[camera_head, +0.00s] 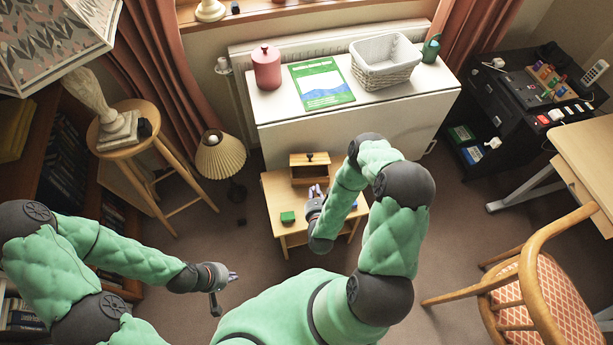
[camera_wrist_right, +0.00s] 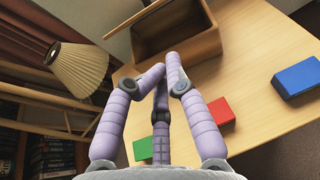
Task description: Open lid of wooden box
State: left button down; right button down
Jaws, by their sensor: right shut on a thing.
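The wooden box (camera_head: 296,175) stands at the back of the small wooden table (camera_head: 275,189). The box also shows at the top of the right wrist view (camera_wrist_right: 192,46), with a dark recess behind a pale edge. My right gripper (camera_head: 316,190) is at the box's near side; its fingertips (camera_wrist_right: 168,62) meet at that edge and are shut on it. My left gripper (camera_head: 233,276) is out to the left, away from the table; its finger opening is unclear.
On the table are a green block (camera_head: 287,217), a blue block (camera_wrist_right: 297,78) and a red block (camera_wrist_right: 210,116). Behind is a white cabinet (camera_head: 290,130) with a pink canister (camera_head: 267,68) and basket (camera_head: 385,75). A lamp (camera_head: 221,157) stands left, a chair (camera_head: 540,280) right.

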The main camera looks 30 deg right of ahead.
aim_at(309, 155)
jog(key=b+x, duration=0.3)
jog(key=x, duration=0.7)
jog(key=shift+d, duration=0.15)
jog(key=shift+r, duration=0.15)
jog(key=shift+w+r+g+p, duration=0.1)
jog(key=shift+r+g+p, duration=0.2)
jog(key=shift+p, duration=0.25)
jog(key=shift+g+y+p, duration=0.3)
jog(key=shift+g+p, duration=0.1)
